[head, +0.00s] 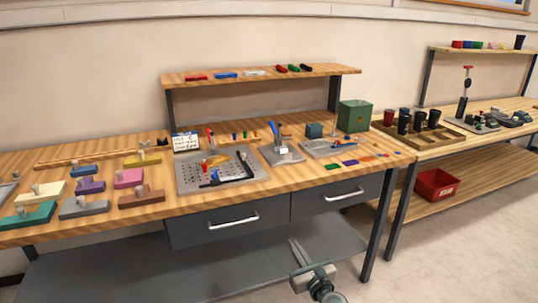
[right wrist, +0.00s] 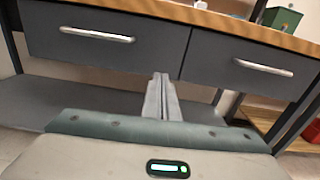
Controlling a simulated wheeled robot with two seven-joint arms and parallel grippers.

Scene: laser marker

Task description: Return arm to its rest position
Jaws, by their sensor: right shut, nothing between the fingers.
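My right gripper (head: 301,253) is low in front of the wooden workbench (head: 290,188), below its drawers and before the grey lower shelf. Its two fingers lie together with nothing between them. In the right wrist view the shut fingers (right wrist: 162,98) point toward the drawer fronts and touch nothing that I can see. Most of my right arm is outside the head view. My left gripper is not in view.
Two grey drawers (head: 228,220) with silver handles sit under the benchtop. A perforated metal plate (head: 200,183) with tools, a green box (head: 354,116) and several coloured blocks stand on top. A red bin (head: 436,185) is at right. Floor at lower right is clear.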

